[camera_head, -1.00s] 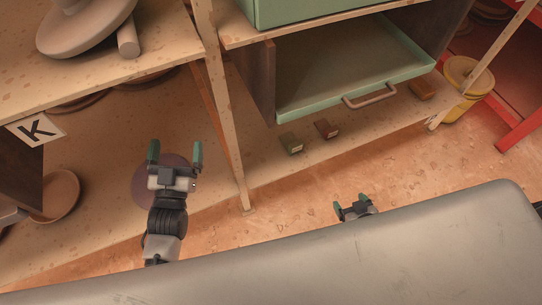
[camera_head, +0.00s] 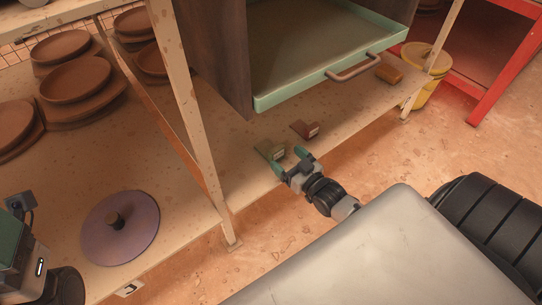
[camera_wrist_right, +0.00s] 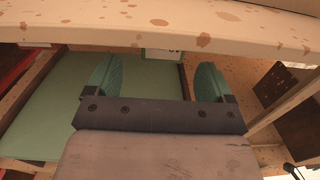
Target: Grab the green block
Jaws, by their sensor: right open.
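The green block (camera_head: 268,149), with a pale label on its front, lies on the low shelf board near its front edge. My right gripper (camera_head: 289,161) is open just in front of it, fingers pointing toward it; nothing shows held. In the right wrist view the block (camera_wrist_right: 162,54) shows small at the top, between the two spread green fingers of my right gripper (camera_wrist_right: 156,75) and beyond their tips. Part of my left gripper (camera_head: 12,240) shows at the lower left edge, cut off, so its jaws cannot be read.
A dark red-brown block (camera_head: 304,129) lies just behind and right of the green one. An orange-brown block (camera_head: 388,73) lies farther right. A green drawer (camera_head: 330,75) hangs open above. A wooden post (camera_head: 190,110) stands left. A purple disc (camera_head: 120,228) lies on the board.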

